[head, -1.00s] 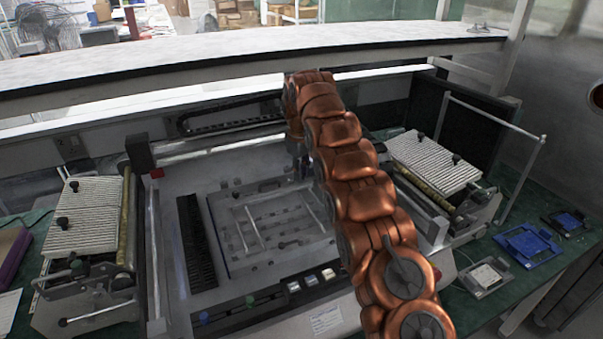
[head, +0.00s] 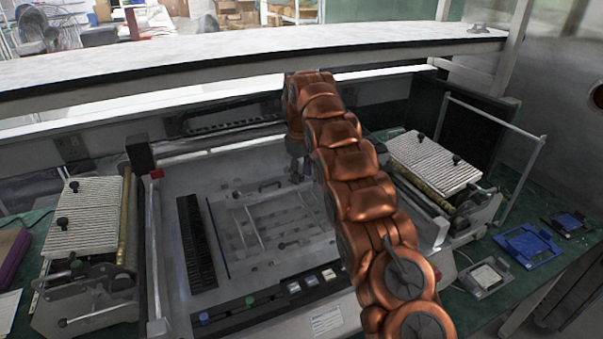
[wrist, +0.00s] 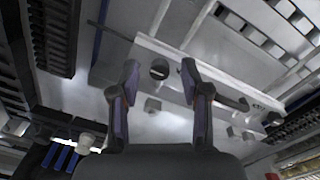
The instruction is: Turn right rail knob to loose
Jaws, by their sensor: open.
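My gripper (head: 297,172) hangs over the machine's inner bed in the head view, partly hidden by my copper arm. In the wrist view my gripper (wrist: 161,78) has its two dark fingers apart. A dark round knob-like spot (wrist: 159,69) on a pale metal rail (wrist: 205,82) shows between the fingertips, with no clear contact. In the head view, small dark knobs (head: 235,195) (head: 283,245) sit on the bed's rails (head: 255,228). I cannot tell which is the right rail knob, or its turned position; my arm hides part of the bed's right side.
A black slotted strip (head: 196,243) lies left of the rails. A front panel with buttons (head: 265,303) borders the bed. Ribbed feeder units stand left (head: 82,212) and right (head: 434,160). A white beam (head: 250,50) crosses behind. Blue trays (head: 527,243) lie on the right.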

